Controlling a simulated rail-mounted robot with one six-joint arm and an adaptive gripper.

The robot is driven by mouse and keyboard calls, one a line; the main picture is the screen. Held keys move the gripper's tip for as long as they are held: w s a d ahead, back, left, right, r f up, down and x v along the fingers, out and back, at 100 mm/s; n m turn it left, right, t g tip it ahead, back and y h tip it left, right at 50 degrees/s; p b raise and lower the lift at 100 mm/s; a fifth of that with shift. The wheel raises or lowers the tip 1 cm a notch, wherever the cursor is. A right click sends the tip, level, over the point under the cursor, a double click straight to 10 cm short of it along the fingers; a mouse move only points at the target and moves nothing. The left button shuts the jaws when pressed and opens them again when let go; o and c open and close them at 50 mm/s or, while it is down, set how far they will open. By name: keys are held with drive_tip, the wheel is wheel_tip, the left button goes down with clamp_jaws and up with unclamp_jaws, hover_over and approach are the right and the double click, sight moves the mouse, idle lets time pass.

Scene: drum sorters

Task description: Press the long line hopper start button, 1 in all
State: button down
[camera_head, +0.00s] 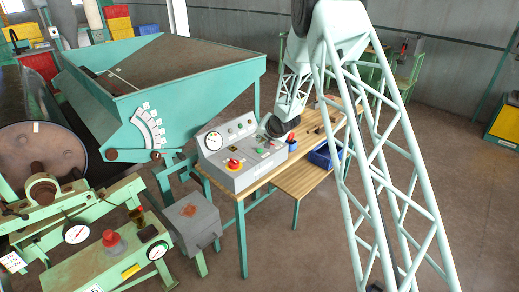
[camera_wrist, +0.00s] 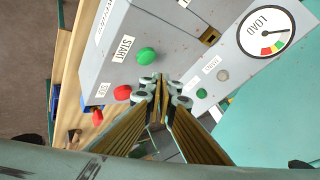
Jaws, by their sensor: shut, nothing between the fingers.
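A grey control console (camera_head: 240,180) stands on a wooden-topped bench. In the wrist view its panel (camera_wrist: 190,25) carries a green button (camera_wrist: 148,55) beside a START label. A red button (camera_wrist: 122,92) sits next to it with a smaller label. No lettering naming the long line hopper is readable. My gripper (camera_wrist: 160,88) is shut and empty, its fingertips showing just below and right of the green button in the picture, apart from it as far as I can tell. In the head view my wrist is over the console's right end, and the fingertips are hard to make out.
A LOAD gauge (camera_wrist: 265,30) and a pale grey button (camera_wrist: 222,75) are also on the panel. A red mushroom button (camera_head: 233,163) sits at the console's front. A blue bin (camera_head: 325,155) stands to the right. A large green hopper (camera_head: 160,90) is behind left.

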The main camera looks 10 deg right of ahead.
sight(261, 150)
drive_tip(key=shift+r+p, duration=1.35)
drive_tip(key=shift+r, duration=0.35)
drive_tip(key=s+d+r+n+h+b, duration=0.1)
drive_tip(key=s+d+r, duration=0.1)
drive_tip(key=s+r, duration=0.55)
drive_tip(key=s+d+r+h+b, duration=0.1)
drive_tip(key=s+r, duration=0.4)
drive_tip(key=r, duration=0.5)
drive_tip(key=s+d+r+n+g+b, duration=0.1)
drive_tip(key=s+r, duration=0.4)
drive_tip(key=s, duration=0.4)
drive_tip(key=s+r+n+g+b, duration=0.1)
drive_tip(key=s+r, duration=0.5)
drive_tip(key=s, duration=0.2)
drive_tip(key=s+a+r+n+g+b, duration=0.1)
drive_tip(key=s+r, duration=0.1)
drive_tip(key=s, duration=1)
drive_tip(key=s+r+g+b, duration=0.1)
drive_tip(key=s+r, duration=0.1)
drive_tip(key=s, duration=0.9)
drive_tip(key=s+a+f+n+b, duration=0.1)
drive_tip(key=s, duration=1.2)
drive_tip(key=s+a+f+n+g+b, duration=0.1)
drive_tip(key=s+a+f+n, duration=0.1)
drive_tip(key=s, duration=1)
drive_tip(key=shift+s+a, duration=0.25)
drive_tip(key=shift+s, duration=0.1)
drive_tip(key=shift+f, duration=0.1)
